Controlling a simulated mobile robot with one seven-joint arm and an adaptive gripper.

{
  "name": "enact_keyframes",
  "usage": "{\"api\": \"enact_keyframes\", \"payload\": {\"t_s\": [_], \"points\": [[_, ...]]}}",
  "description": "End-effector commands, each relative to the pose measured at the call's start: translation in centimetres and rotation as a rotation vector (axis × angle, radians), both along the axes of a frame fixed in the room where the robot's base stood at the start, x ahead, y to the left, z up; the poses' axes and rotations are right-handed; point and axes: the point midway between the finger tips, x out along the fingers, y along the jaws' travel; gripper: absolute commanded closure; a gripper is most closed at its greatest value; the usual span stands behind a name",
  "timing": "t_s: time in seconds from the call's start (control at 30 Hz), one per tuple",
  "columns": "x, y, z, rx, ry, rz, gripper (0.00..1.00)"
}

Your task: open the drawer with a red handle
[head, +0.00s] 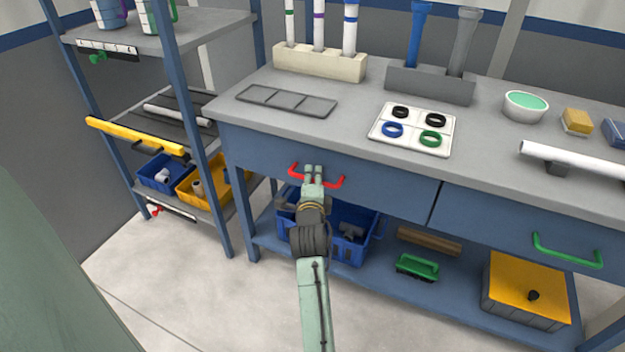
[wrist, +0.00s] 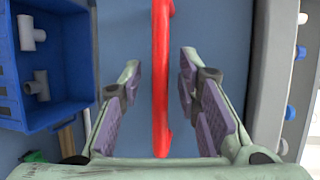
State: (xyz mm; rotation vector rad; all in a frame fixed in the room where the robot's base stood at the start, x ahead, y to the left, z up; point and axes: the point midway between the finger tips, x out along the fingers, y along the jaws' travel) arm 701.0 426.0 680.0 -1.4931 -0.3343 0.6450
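The drawer with the red handle is the left blue drawer (head: 385,190) of the workbench, and its front looks flush with the bench. The red handle (head: 334,184) is a bar on that front; it also shows in the wrist view (wrist: 161,80), running top to bottom. My gripper (head: 314,170) is at the handle's middle in the head view and hides part of it. In the wrist view my gripper (wrist: 159,78) is open, one padded finger on each side of the bar, with gaps between the fingers and the bar.
The right drawer has a green handle (head: 566,252). Below the red-handled drawer, a blue bin (head: 350,250) with grey pipe fittings stands on the lower shelf; it also shows in the wrist view (wrist: 75,60). A shelf rack (head: 225,215) stands at left. The floor in front is clear.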

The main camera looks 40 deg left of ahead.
Motion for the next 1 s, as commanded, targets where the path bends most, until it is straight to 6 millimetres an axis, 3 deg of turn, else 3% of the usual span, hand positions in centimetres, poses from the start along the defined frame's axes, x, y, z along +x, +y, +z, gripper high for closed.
{"api": "enact_keyframes", "payload": {"t_s": [0.43,1.0], "points": [[-0.03,-0.01,-0.01,-0.001,0.001,0.000,1.00],[-0.03,-0.02,-0.04,-0.001,0.000,0.000,1.00]]}}
